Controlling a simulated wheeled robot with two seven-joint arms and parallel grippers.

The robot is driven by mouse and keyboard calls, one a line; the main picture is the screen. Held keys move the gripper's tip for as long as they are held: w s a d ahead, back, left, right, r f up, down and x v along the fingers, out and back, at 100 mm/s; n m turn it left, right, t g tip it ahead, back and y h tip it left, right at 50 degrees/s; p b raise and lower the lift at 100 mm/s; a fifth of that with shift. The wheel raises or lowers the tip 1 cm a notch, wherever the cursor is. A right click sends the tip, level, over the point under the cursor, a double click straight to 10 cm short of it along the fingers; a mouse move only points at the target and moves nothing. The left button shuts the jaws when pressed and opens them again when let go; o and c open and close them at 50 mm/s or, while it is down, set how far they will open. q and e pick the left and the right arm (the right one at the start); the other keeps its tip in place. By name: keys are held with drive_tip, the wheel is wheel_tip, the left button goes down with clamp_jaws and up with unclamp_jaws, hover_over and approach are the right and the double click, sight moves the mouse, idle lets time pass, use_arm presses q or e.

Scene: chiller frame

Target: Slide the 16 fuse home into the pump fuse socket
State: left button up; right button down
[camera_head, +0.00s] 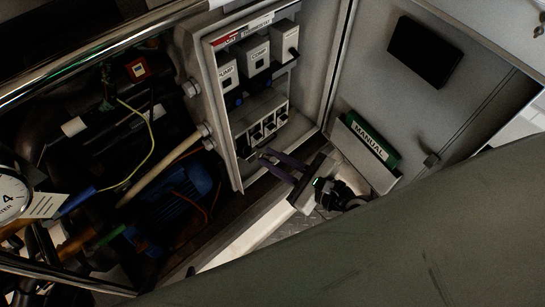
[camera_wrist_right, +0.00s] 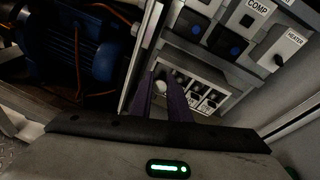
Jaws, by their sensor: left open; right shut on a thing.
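My right gripper (camera_head: 267,158) reaches the lower left part of the open control box with its purple fingers. In the right wrist view its fingers (camera_wrist_right: 161,85) are shut on a small pale rounded thing (camera_wrist_right: 160,87), which seems to be the fuse; its number cannot be read. The fuse socket block (camera_head: 262,122) has several dark openings in a row; it also shows in the right wrist view (camera_wrist_right: 222,82) with small labels. The fingers cover its pump end, so I cannot tell how far in the fuse sits. My left gripper is not in view.
Modules marked COMP (camera_head: 256,54) and HEATER (camera_head: 284,42) sit above the block. A green manual (camera_head: 368,139) stands in a door pocket. A blue motor (camera_head: 178,190) and pipes lie left of the box. My large grey arm covers the lower right.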

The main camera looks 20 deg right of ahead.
drive_tip(key=shift+w+a+f+b, duration=0.25)
drive_tip(key=shift+w+f+b, duration=0.25)
drive_tip(key=shift+w, duration=0.15)
drive_tip(key=shift+w+a+f+b, duration=0.25)
drive_tip(key=shift+w+f+b, duration=0.2)
drive_tip(key=shift+w, duration=0.25)
drive_tip(key=shift+w+a+f+b, duration=0.25)
drive_tip(key=shift+w+f+b, duration=0.2)
drive_tip(key=shift+w, duration=0.2)
drive_tip(key=shift+w+a+f+b, duration=0.25)
drive_tip(key=shift+w+f+b, duration=0.15)
drive_tip(key=shift+w+f, duration=0.2)
drive_tip(key=shift+w+a+f+b, duration=0.25)
drive_tip(key=shift+w+f+b, duration=0.15)
drive_tip(key=shift+w, duration=0.3)
drive_tip(key=c, duration=1.6)
unclamp_jaws()
approach(260, 154)
drive_tip(key=w+f, duration=0.2)
drive_tip(key=shift+w+a+f+b, duration=0.1)
drive_tip(key=shift+a+f+b, duration=0.15)
drive_tip(key=shift+f+b, duration=0.1)
